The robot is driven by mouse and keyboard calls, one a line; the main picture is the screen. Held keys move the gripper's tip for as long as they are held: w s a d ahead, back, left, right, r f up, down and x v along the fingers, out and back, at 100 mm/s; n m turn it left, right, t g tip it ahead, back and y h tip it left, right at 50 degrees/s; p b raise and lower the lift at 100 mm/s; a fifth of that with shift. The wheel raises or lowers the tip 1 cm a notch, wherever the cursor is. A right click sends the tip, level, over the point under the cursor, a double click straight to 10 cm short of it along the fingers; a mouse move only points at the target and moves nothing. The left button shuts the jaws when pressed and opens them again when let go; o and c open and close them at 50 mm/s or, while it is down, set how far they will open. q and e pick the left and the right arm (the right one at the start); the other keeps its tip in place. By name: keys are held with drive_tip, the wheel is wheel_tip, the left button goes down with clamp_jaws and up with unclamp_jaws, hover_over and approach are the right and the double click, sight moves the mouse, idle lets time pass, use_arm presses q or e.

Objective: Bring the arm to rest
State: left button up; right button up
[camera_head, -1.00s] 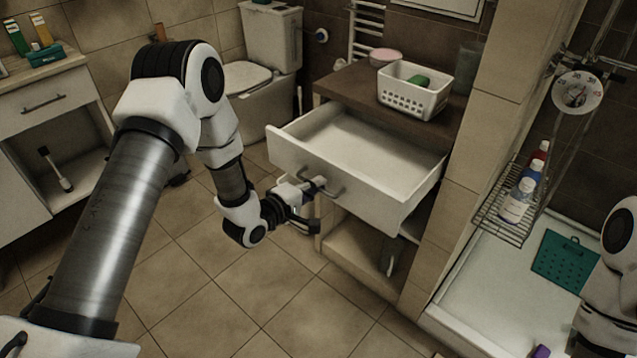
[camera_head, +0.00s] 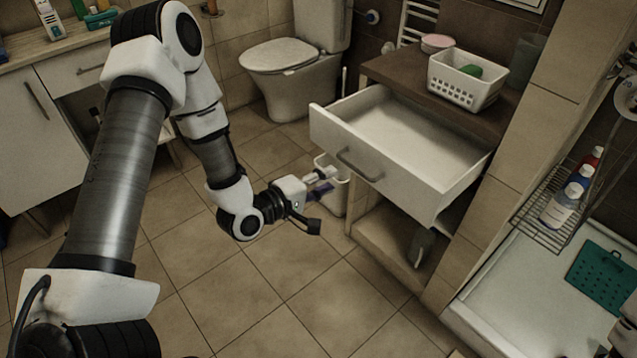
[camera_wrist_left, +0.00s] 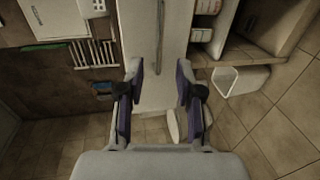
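My left gripper (camera_head: 322,187) is in the middle of the head view, below and left of the open drawer (camera_head: 405,140). It is clear of the drawer's metal handle (camera_head: 360,166). In the left wrist view the gripper's two purple-padded fingers (camera_wrist_left: 161,95) stand wide apart with nothing held between them. The white drawer front (camera_wrist_left: 150,55) shows beyond them, with a thin handle line on it. My left arm (camera_head: 115,180) reaches in from the left, bent at the elbow. My right gripper is outside both views.
The drawer juts out from the brown-topped cabinet (camera_head: 390,68). A white basket (camera_head: 465,82) stands on top. A white bin (camera_head: 333,190) is on the floor just behind my left gripper. A toilet (camera_head: 290,75) stands at the back. The tiled floor (camera_head: 260,310) in front is clear.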

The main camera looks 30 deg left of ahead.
use_arm(q)
drive_tip(key=shift+v, duration=1.25)
drive_tip(key=s+d+f+m+g+y+p, duration=0.1)
drive_tip(key=s+d+f+m+g+p, duration=0.2)
drive_tip(key=s+f+g+p, duration=0.35)
drive_tip(key=s+d+f+m+g+y+p, duration=0.1)
drive_tip(key=s+d+f+m+g+p, duration=0.25)
drive_tip(key=s, duration=0.55)
drive_tip(key=s+a+f+m+g+y, duration=0.1)
drive_tip(key=s+a+f+m+g, duration=0.1)
drive_tip(key=s, duration=0.3)
drive_tip(key=s+a+f+m+g+y+b, duration=0.1)
drive_tip(key=s+a+f+m+g+y, duration=0.1)
drive_tip(key=s+m, duration=0.3)
drive_tip(key=shift+s+f+g, duration=0.15)
drive_tip(key=shift+s+g, duration=0.1)
drive_tip(key=shift+g, duration=0.05)
